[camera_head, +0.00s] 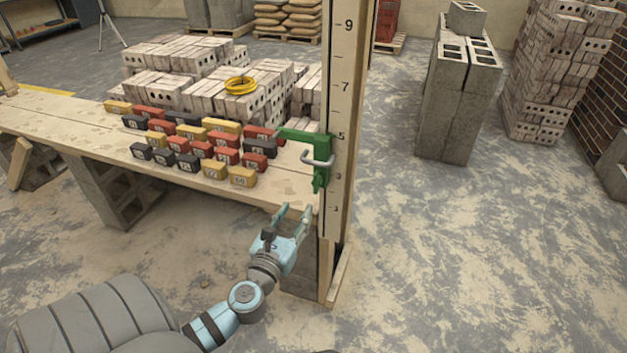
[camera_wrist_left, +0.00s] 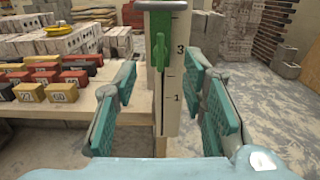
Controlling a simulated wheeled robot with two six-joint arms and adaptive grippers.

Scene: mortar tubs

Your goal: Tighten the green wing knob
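A green clamp (camera_head: 300,138) grips the bench end and the upright measuring board at the bench's right corner. Its green wing knob (camera_head: 318,183) hangs low on the clamp, against the face of the board. The knob also shows in the left wrist view (camera_wrist_left: 159,52), upright, ahead of and between my fingers. My left gripper (camera_head: 295,208) is open and empty, just below and left of the knob, its fingers pointing towards it. A gap remains between the fingers and the knob. My right gripper is in neither view.
The numbered measuring board (camera_head: 341,110) stands upright by the bench (camera_head: 285,188). Small numbered blocks in red, yellow and black (camera_head: 243,177) sit on the bench, with bricks (camera_head: 190,90) and a yellow coil (camera_head: 240,86) behind. Open floor (camera_head: 480,250) lies to the right.

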